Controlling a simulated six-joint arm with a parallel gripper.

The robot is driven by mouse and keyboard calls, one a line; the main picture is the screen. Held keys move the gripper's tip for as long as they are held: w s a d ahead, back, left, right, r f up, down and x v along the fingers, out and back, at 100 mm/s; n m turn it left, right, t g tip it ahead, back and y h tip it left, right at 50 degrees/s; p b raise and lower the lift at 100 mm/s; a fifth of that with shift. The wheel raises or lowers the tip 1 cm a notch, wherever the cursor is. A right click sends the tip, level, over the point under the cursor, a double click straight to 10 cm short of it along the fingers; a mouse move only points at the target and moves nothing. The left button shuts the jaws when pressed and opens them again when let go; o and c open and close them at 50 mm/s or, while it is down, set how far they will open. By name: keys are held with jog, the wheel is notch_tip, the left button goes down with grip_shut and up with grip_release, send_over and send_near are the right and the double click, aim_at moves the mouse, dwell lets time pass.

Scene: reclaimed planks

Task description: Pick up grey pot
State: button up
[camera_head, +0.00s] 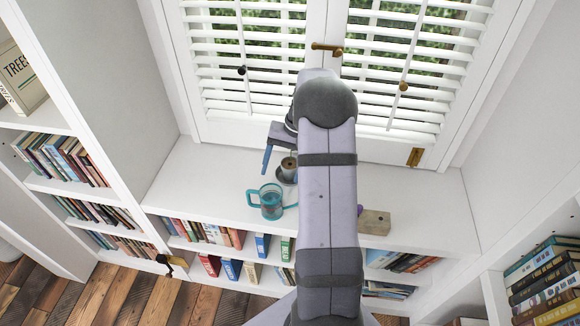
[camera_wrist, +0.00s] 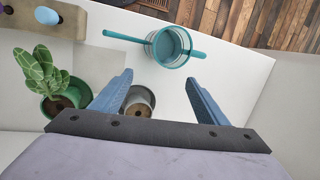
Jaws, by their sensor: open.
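The grey pot (camera_wrist: 149,94) stands on the white shelf top in the wrist view, round and open with brown inside, its left part hidden behind the left finger. In the head view the grey pot (camera_head: 288,178) shows just left of my arm, partly covered by it. My gripper (camera_wrist: 159,78) is open, its two blue fingers apart with nothing held between them. In the wrist view the pot lies beside and partly behind the left finger. In the head view my gripper (camera_head: 277,158) is at the pot, one blue finger to its left; I cannot tell the height gap.
A teal cup (camera_head: 271,202) with handles stands in front of the pot. A plant (camera_wrist: 43,78) in a green pot is left of it in the wrist view. A wooden block (camera_head: 374,222) sits right of my arm. A shuttered window (camera_head: 250,60) is behind; books fill shelves below.

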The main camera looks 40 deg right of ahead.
aim_at(290, 164)
jog(key=w+d+n+h, duration=0.1)
jog(key=d, duration=0.1)
jog(key=w+d+n+h+b, duration=0.1)
jog(key=d+n, duration=0.1)
jog(key=w+d+n+h, duration=0.1)
jog(key=w+d+n, duration=0.1)
jog(key=shift+w+d+f, duration=0.1)
jog(key=shift+d+f, duration=0.1)
jog(key=shift+f, duration=0.15)
jog(key=shift+w+d+r+n+t+h, duration=0.1)
jog(key=shift+w+d+n+t+h, duration=0.2)
jog(key=shift+w+d+n, duration=0.1)
jog(key=shift+w+a+f+p, duration=0.15)
jog(key=shift+f+p, duration=0.1)
jog(key=shift+f, duration=0.95)
jog(key=shift+w+d+f+p, duration=0.15)
jog(key=shift+f+p, duration=0.15)
jog(key=shift+f, duration=0.9)
jog(key=shift+w+a+f+p, duration=0.15)
jog(key=shift+f+p, duration=0.1)
jog(key=shift+f, duration=0.95)
jog(key=c, duration=1.4)
